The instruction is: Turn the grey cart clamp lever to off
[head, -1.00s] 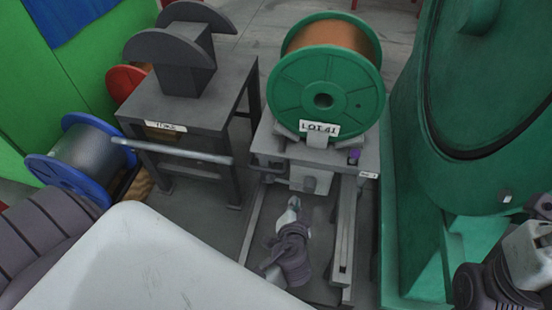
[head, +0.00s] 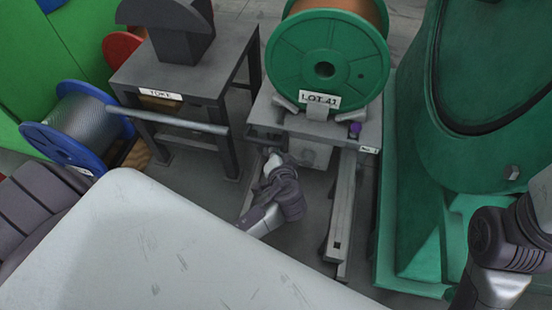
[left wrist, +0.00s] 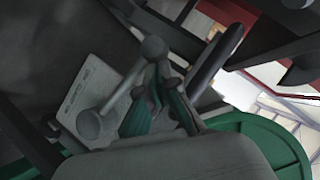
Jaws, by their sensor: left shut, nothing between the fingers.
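The grey cart (head: 285,122) carries a large green-flanged spool marked LOT 41 (head: 325,72). My left gripper (head: 272,160) is at the cart's front, just below its left front edge. In the left wrist view my left gripper (left wrist: 165,82) is shut with nothing between its fingers. A grey bar with round ball ends, which looks like the clamp lever (left wrist: 115,90), lies right beside the fingertips; I cannot tell whether they touch. In the head view I cannot make out the lever. My right gripper is out of view.
A dark table labelled YOKE (head: 185,85) with a front bar stands left of the cart. A blue-flanged wire spool (head: 72,125) is further left. Cart rails (head: 341,215) run toward me. A big green machine (head: 420,220) closes off the right side.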

